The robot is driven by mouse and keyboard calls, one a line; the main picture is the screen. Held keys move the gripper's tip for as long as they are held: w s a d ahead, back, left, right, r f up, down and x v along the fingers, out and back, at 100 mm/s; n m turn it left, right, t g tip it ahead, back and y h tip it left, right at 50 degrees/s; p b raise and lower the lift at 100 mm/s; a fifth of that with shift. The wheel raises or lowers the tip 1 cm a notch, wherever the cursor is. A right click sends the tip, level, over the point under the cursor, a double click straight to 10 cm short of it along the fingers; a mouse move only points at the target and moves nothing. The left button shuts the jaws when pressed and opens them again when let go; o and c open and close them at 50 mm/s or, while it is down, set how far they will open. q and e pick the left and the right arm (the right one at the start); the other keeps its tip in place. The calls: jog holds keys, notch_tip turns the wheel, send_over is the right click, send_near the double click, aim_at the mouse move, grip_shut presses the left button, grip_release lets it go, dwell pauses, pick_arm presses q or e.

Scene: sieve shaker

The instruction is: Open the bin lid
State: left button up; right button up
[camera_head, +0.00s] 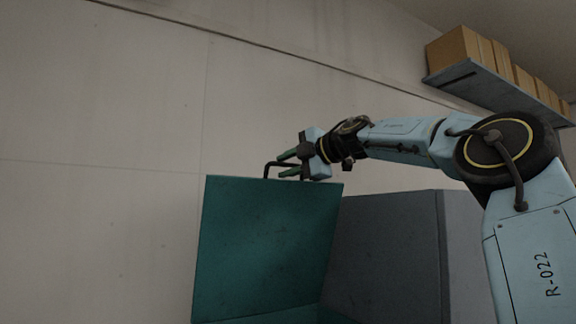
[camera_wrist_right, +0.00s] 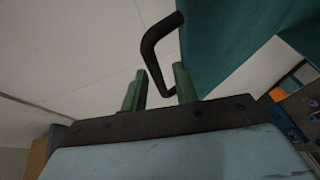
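The bin lid (camera_head: 262,245) is a teal panel standing steeply raised, its lower end near the bottom of the head view. A black bar handle (camera_head: 268,165) sits at its top edge; it also shows in the wrist view (camera_wrist_right: 153,48). My right gripper (camera_head: 287,163) is at this handle, reaching in from the right. In the wrist view, its two green fingers (camera_wrist_right: 159,90) stand apart, with part of the handle between them and a gap still visible. A teal strip of the bin (camera_head: 285,315) shows below the lid; most of the bin is out of view. My left gripper is not in view.
A grey box-like cabinet (camera_head: 388,255) stands right of the lid, under my right arm. A wall shelf (camera_head: 490,88) with several cardboard boxes (camera_head: 460,48) is at the upper right. Bare wall (camera_head: 100,170) fills the left, with free room there.

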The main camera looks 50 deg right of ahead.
jog(key=shift+f, duration=0.15)
jog(key=s+r+b, duration=0.2)
jog(key=s+b, duration=0.1)
jog(key=s, duration=1)
jog(key=shift+r, duration=0.4)
